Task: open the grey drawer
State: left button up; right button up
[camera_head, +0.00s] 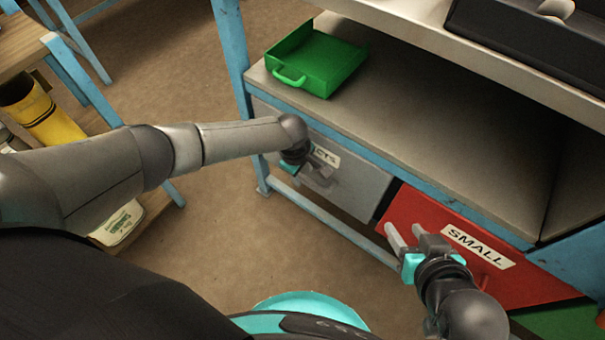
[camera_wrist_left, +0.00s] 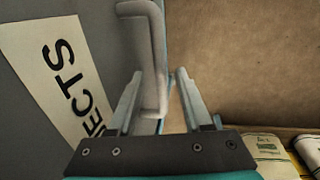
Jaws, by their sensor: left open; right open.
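The grey drawer (camera_head: 358,188) is under the bench shelf, to the left of the red drawer, and looks shut. Its white label is partly covered by my left arm. My left gripper (camera_head: 308,172) is at the drawer front, beside the label. In the left wrist view, the drawer's grey bar handle (camera_wrist_left: 153,45) reaches between the two open fingers of my left gripper (camera_wrist_left: 160,80). I cannot tell whether either finger touches it. My right gripper (camera_head: 404,230) is open and empty in front of the red drawer.
The red drawer (camera_head: 425,215) reads SMALL. A green tray (camera_head: 325,65) sits on the shelf above. A blue bench leg (camera_head: 232,60) stands left of the grey drawer. A wooden rack with yellow rolls (camera_head: 50,120) is at the left. Brown floor is clear between.

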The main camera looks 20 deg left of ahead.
pick_arm(q)
jog(key=shift+f, duration=0.2)
dwell(0.3)
grip_shut()
dwell(1.3)
